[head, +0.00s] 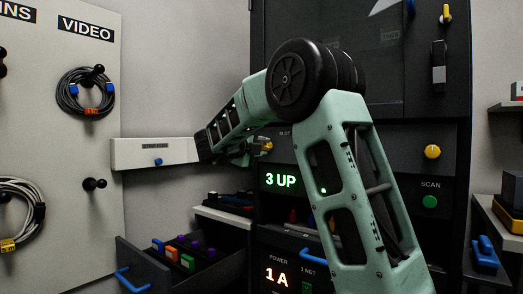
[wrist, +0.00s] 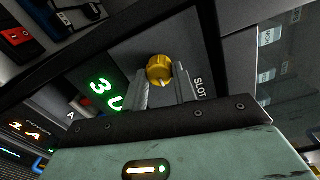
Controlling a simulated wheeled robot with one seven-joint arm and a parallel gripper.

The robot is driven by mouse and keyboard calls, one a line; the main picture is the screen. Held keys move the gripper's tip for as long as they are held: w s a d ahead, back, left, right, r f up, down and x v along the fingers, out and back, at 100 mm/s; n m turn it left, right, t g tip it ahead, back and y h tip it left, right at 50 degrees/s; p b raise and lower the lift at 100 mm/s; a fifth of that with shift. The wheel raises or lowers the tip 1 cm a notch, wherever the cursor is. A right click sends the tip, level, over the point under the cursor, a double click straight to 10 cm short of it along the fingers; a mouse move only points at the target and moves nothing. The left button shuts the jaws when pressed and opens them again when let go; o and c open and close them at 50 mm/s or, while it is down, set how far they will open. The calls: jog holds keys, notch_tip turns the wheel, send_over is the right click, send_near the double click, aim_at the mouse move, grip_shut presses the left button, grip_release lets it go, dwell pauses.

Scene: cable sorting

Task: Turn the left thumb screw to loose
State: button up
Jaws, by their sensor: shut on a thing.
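The left thumb screw is a yellow ribbed knob on the dark front panel. In the wrist view the left thumb screw (wrist: 159,67) sits between the two grey fingers of my gripper (wrist: 161,77), which are shut on it. A pale mark shows on its lower edge. In the head view a small part of the left thumb screw (head: 267,146) shows beside my gripper (head: 258,149); my arm hides much of the area. A second yellow thumb screw (head: 432,152) is on the right of the same panel, clear of my arm.
The green "3 UP" display (head: 283,179) is just below. An open drawer (head: 187,278) with coloured plugs stands out at lower left. A white labelled box (head: 155,152) is left of my wrist. Cable coils (head: 85,91) hang on the left board. A shelf (head: 497,225) is at right.

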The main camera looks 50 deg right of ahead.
jog(key=shift+f, duration=0.1)
jog(key=o, duration=1)
jog(key=shift+c, duration=0.2)
jog(key=s+a+p, duration=0.1)
jog(key=a, duration=1.6)
jog(key=shift+s+a+r, duration=0.15)
jog(key=shift+r, duration=0.25)
